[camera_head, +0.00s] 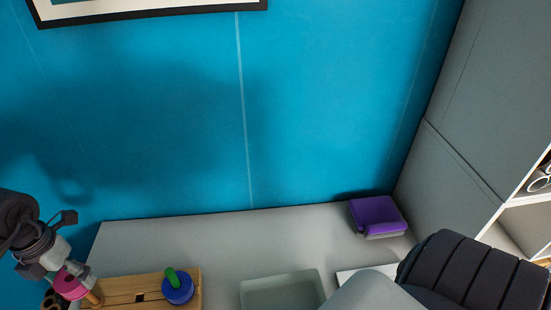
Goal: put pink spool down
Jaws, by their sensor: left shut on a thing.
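The pink spool (69,285) is at the lower left, by the left end of a wooden rack (128,290). My left gripper (60,263) is shut on the pink spool. An orange peg (94,298) shows just to the right of and below the pink spool. I cannot tell whether the spool touches the peg or the rack. A blue spool (178,291) sits on the rack, around a green peg (170,276). The gripper partly hides the pink spool. My right gripper is not in view.
A grey-green open bin (250,295) stands right of the rack on the grey table (225,235). A purple box-like thing (376,214) lies at the back right. A dark ribbed object (470,275) fills the lower right. The table behind the rack is clear.

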